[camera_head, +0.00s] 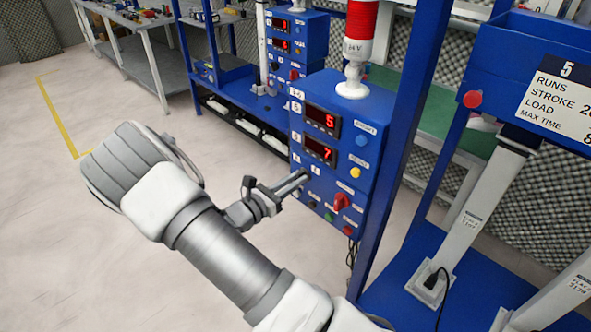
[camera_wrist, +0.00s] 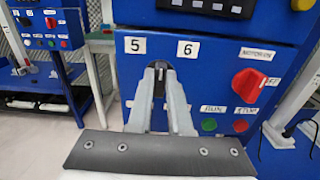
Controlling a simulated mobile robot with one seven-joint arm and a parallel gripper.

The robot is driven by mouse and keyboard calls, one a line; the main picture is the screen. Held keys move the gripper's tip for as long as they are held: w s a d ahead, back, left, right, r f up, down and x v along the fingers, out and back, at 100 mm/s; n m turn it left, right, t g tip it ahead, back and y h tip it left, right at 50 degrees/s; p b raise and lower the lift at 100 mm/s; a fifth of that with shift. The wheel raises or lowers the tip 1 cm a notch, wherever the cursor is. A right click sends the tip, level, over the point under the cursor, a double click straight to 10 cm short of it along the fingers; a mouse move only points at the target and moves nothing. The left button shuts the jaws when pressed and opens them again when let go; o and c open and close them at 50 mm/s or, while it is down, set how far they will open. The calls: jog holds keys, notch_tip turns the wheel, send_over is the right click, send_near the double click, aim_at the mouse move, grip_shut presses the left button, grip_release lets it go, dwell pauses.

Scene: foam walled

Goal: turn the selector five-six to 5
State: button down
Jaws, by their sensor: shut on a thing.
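The selector five-six (camera_wrist: 159,84) is a small dark knob on the front of a blue control box (camera_head: 371,140). In the wrist view it sits below and between the white labels 5 (camera_wrist: 135,45) and 6 (camera_wrist: 187,49). My gripper (camera_head: 304,177) reaches the box front from the left. In the wrist view its two fingers (camera_wrist: 160,75) are shut on the knob, one on each side. The fingers hide much of the knob, so I cannot tell surely which label it points to.
A red rotary switch (camera_wrist: 249,85) is right of the knob, above a green button (camera_wrist: 208,124) and a red button (camera_wrist: 240,126). Red displays (camera_head: 321,121) reading 5 and 7 are above. A blue post (camera_head: 405,130) stands right of the box. Open floor lies left.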

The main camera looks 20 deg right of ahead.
jog(key=n+p, duration=0.3)
jog(key=shift+r, duration=0.15)
jog(key=shift+n+p, duration=0.85)
jog(key=shift+n, duration=0.55)
jog(key=shift+f, duration=0.2)
jog(key=c, duration=0.8)
grip_release()
jog(key=shift+c, duration=0.2)
jog(key=shift+a, duration=0.1)
jog(key=v, duration=1.7)
jog(key=shift+a, duration=0.15)
